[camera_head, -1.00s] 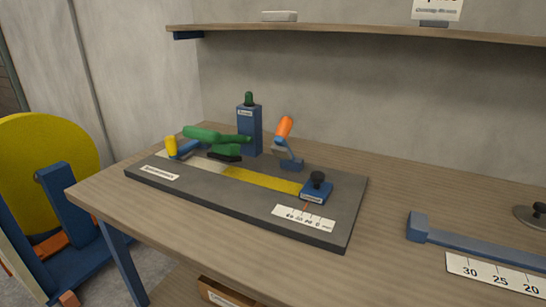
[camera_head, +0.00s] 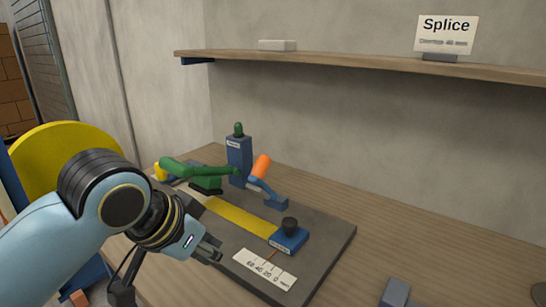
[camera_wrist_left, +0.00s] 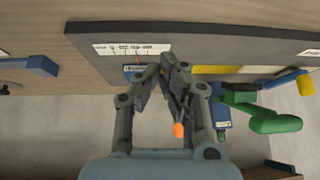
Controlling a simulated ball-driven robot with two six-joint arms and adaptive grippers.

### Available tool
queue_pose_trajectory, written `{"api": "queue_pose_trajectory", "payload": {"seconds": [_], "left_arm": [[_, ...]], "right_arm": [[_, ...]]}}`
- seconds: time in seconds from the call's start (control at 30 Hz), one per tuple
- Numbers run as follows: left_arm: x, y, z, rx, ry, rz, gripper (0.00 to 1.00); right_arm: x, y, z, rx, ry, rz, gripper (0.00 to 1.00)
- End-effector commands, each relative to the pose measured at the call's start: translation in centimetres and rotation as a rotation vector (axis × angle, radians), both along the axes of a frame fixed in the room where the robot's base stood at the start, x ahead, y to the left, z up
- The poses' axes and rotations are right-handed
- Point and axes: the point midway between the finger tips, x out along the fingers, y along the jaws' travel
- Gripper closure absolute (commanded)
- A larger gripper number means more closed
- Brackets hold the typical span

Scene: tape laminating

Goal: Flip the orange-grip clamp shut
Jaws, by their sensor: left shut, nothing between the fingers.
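The orange-grip clamp (camera_head: 262,168) stands on the grey board with its orange grip raised and tilted, on a blue base. In the left wrist view its orange grip (camera_wrist_left: 178,131) shows beyond the fingers, and the rest is partly hidden by them. My left gripper (camera_head: 214,253) is shut and empty. It hovers over the front-left part of the board, in front of the yellow strip and apart from the clamp. The left fingertips also show in the left wrist view (camera_wrist_left: 172,66). My right gripper is in neither view.
A green-handled clamp (camera_head: 190,170) and a blue post with a green top (camera_head: 238,150) stand behind the yellow strip (camera_head: 240,219). A blue block with a black knob (camera_head: 289,240) sits at the strip's right end, near a white scale (camera_head: 265,269). A shelf (camera_head: 370,64) hangs above the bench.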

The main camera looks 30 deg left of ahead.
Motion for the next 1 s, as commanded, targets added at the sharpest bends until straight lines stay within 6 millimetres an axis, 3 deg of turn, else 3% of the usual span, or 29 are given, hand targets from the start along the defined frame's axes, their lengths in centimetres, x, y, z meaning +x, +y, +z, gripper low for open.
{"api": "queue_pose_trajectory", "payload": {"seconds": [0.17, 0.3, 0.43, 0.6, 1.0], "left_arm": [[6.7, 0.8, 4.5, -0.029, -0.146, -0.021, 1.0], [12.3, 1.8, 9.6, -0.062, -0.278, -0.036, 1.0], [15.8, 2.6, 13.9, -0.09, -0.373, -0.043, 1.0], [17.7, 3.2, 16.7, -0.109, -0.43, -0.045, 1.0], [18.0, 3.2, 16.9, -0.113, -0.436, -0.046, 1.0]], "right_arm": [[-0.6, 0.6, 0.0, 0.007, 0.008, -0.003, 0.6], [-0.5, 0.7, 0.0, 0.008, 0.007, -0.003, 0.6], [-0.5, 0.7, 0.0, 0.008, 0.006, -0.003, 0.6], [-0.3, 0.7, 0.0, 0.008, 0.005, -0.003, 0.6], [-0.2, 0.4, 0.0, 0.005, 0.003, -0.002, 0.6]]}}
